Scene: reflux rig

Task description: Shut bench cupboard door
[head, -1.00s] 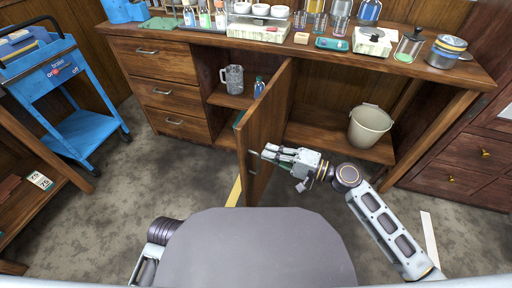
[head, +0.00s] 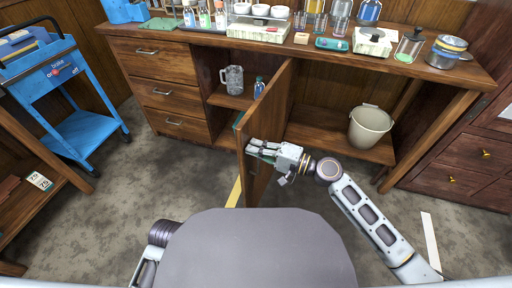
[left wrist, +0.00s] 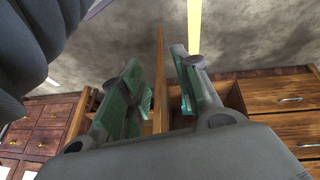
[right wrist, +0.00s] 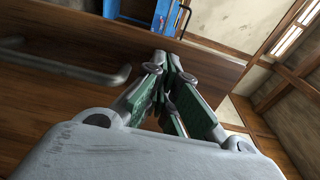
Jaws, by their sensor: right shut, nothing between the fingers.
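The wooden cupboard door (head: 268,118) stands wide open, jutting out from the bench (head: 340,65) toward me. My right gripper (head: 250,148) is shut and empty, at the door's right face near its free edge. Whether it touches the door I cannot tell. In the right wrist view its closed fingers (right wrist: 168,62) are in front of a wooden panel with a bar handle (right wrist: 70,68). My left gripper (left wrist: 160,85) is open and empty in the left wrist view, its fingers spread with a wooden edge behind the gap. It is hidden in the head view.
A glass mug (head: 232,79) and a blue-capped bottle (head: 259,88) stand in the compartment left of the door. A bucket (head: 369,127) stands on the shelf at right. Glassware crowds the bench top. A blue cart (head: 75,110) is at left. The floor before the drawers is clear.

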